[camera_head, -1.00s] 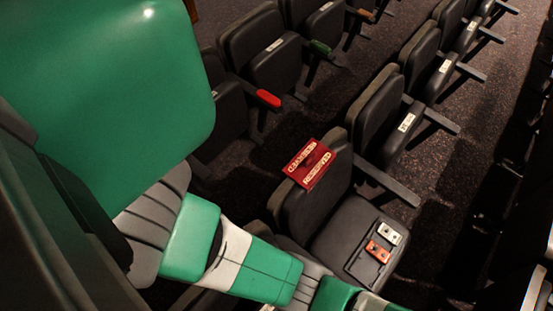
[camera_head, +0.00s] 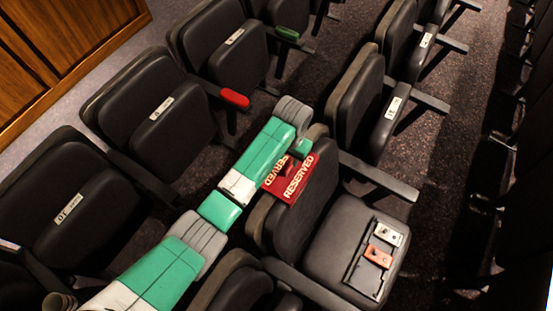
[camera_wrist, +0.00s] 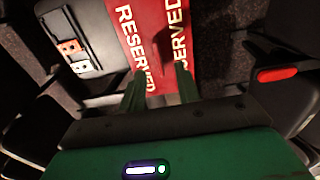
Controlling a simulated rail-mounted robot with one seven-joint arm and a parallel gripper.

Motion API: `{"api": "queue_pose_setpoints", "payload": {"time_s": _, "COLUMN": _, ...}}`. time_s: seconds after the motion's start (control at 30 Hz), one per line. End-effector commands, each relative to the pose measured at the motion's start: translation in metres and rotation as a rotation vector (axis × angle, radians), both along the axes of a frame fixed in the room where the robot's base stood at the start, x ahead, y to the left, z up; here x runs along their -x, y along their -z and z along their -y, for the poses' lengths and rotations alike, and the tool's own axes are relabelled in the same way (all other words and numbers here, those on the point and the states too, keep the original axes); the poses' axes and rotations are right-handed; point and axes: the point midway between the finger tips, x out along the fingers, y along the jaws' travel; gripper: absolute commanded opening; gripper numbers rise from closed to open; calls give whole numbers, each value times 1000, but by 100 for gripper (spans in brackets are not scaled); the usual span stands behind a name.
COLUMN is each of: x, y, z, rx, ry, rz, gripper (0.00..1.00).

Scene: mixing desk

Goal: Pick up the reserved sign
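The red reserved sign (camera_head: 289,180) has pale "RESERVED" lettering on two faces and sits folded over the top of a black seat back (camera_head: 292,222). In the wrist view the sign (camera_wrist: 150,30) fills the upper middle, with its lettering on both sides of the fold. My gripper (camera_wrist: 160,80) is open, its two green fingers apart and pointing at the sign, one toward each lettered face. Whether they touch it I cannot tell. In the head view my green and white arm reaches across to the sign and hides part of it.
A dark tray (camera_head: 355,270) on the seat cushion holds an orange box (camera_head: 378,256) and a white box (camera_head: 387,235). Armrests flank that seat. A red armrest end (camera_head: 235,98) stands behind my arm. Rows of black seats leave little free room.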

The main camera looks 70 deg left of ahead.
Motion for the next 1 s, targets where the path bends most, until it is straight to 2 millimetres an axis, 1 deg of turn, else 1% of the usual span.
{"api": "queue_pose_setpoints", "payload": {"time_s": 0.07, "x": -1, "y": 4, "z": 0, "rx": 0, "ry": 1, "rz": 0, "gripper": 33}}
{"api": "queue_pose_setpoints", "payload": {"time_s": 0.2, "x": -1, "y": 22, "z": 0, "rx": -1, "ry": 1, "rz": 0, "gripper": 33}}
{"api": "queue_pose_setpoints", "payload": {"time_s": 0.37, "x": -2, "y": 31, "z": -1, "rx": -3, "ry": 1, "rz": 2, "gripper": 33}}
{"api": "queue_pose_setpoints", "payload": {"time_s": 0.5, "x": -4, "y": 59, "z": -3, "rx": -3, "ry": 2, "rz": 0, "gripper": 33}}
{"api": "queue_pose_setpoints", "payload": {"time_s": 0.6, "x": -4, "y": 72, "z": -3, "rx": -3, "ry": 2, "rz": 2, "gripper": 33}}
{"api": "queue_pose_setpoints", "payload": {"time_s": 0.7, "x": -4, "y": 77, "z": -3, "rx": -3, "ry": 1, "rz": 2, "gripper": 33}}
{"api": "queue_pose_setpoints", "payload": {"time_s": 0.87, "x": -4, "y": 76, "z": -3, "rx": -4, "ry": 2, "rz": 3, "gripper": 33}}
{"api": "queue_pose_setpoints", "payload": {"time_s": 0.9, "x": -4, "y": 76, "z": -3, "rx": -4, "ry": 2, "rz": 3, "gripper": 31}}
{"api": "queue_pose_setpoints", "payload": {"time_s": 0.97, "x": -4, "y": 76, "z": -3, "rx": -4, "ry": 2, "rz": 3, "gripper": 19}}
{"api": "queue_pose_setpoints", "payload": {"time_s": 1.0, "x": -4, "y": 76, "z": -3, "rx": -4, "ry": 2, "rz": 3, "gripper": 11}}
